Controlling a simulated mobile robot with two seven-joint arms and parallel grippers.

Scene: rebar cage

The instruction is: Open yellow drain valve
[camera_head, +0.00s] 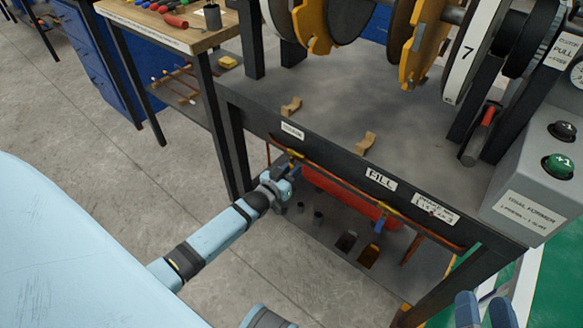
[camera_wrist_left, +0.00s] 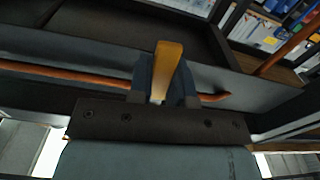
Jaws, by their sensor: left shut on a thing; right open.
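The yellow valve handle (camera_wrist_left: 166,66) stands between my left gripper's fingers (camera_wrist_left: 165,85) in the left wrist view, with its upper part sticking out beyond them. In the head view, my left gripper (camera_head: 287,178) is at the copper pipe under the table's front edge, shut on the handle. A small yellow part of the valve (camera_head: 293,154) shows just above the gripper; the rest is hidden behind it. My right gripper (camera_head: 485,312) is at the bottom right edge of the head view, empty, with its two blue fingers apart.
The copper pipe (camera_head: 340,183) runs under the machine table's edge, past a FILL label (camera_head: 380,180). A grey control box (camera_head: 540,185) stands at the right. Concrete floor at left is open.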

